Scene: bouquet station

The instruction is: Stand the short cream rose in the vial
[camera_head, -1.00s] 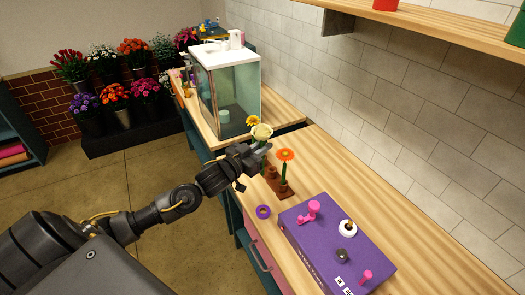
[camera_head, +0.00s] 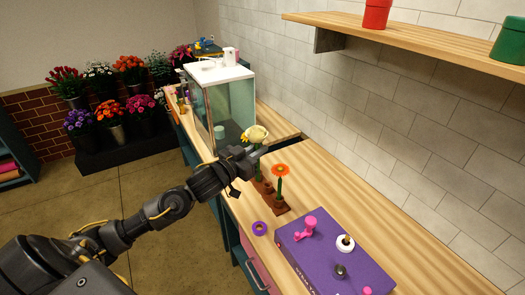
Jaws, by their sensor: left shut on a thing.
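The cream rose (camera_head: 257,133) is upright at the left edge of the counter, with its bloom above my left gripper (camera_head: 254,153). My left gripper is shut on it; the fingers hide much of the stem. An orange flower (camera_head: 280,170) stands upright in a brown block (camera_head: 281,208) beside and below my gripper. I cannot make out the vial. My right gripper is not in view.
A purple box (camera_head: 335,262) with pink and white knobs lies nearer on the counter. A purple ring (camera_head: 260,228) lies beside it. A glass tank (camera_head: 222,100) stands beyond my gripper. The counter to the right is clear. A shelf (camera_head: 420,38) holds pots above.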

